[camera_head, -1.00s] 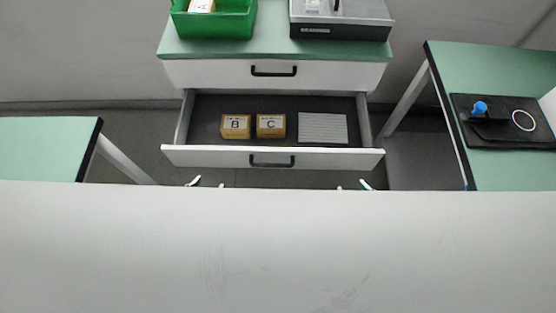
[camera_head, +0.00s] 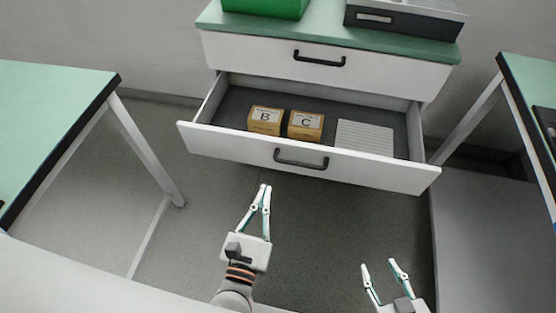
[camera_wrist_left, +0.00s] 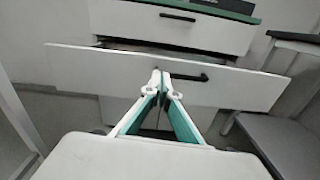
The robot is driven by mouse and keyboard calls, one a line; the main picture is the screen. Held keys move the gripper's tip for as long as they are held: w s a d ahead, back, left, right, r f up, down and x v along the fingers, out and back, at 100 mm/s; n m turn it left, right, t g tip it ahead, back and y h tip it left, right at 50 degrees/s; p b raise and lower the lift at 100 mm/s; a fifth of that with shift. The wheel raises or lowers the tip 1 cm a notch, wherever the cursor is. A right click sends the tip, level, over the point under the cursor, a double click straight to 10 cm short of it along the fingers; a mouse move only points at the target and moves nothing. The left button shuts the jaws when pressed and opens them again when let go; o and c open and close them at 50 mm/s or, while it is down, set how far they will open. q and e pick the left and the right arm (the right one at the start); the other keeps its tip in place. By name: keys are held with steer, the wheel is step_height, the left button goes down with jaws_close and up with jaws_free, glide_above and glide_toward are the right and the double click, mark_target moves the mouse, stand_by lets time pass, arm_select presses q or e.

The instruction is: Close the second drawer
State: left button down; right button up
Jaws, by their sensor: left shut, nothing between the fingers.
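The second drawer (camera_head: 225,141) of the white cabinet is pulled open, with a black handle (camera_head: 301,159) on its front. Inside are box B (camera_head: 265,120), box C (camera_head: 305,125) and a pale ribbed plate (camera_head: 365,137). My left gripper (camera_head: 265,187) is shut and empty, in front of and apart from the drawer in the head view. In the left wrist view its fingertips (camera_wrist_left: 161,73) overlap the drawer front (camera_wrist_left: 100,69), left of the handle. My right gripper (camera_head: 382,264) is open and empty, lower right in the head view.
The top drawer (camera_head: 275,55) is closed. A green bin (camera_head: 265,8) and a grey device (camera_head: 405,18) stand on the cabinet top. Green-topped tables stand at left (camera_head: 50,95) and right (camera_head: 530,85). Floor is clear before the drawer.

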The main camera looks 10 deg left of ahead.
arm_select(q)
steer(key=n, duration=0.1)
glide_toward(279, 143)
steer(key=w, duration=0.7)
steer(key=shift+d+r, duration=0.1)
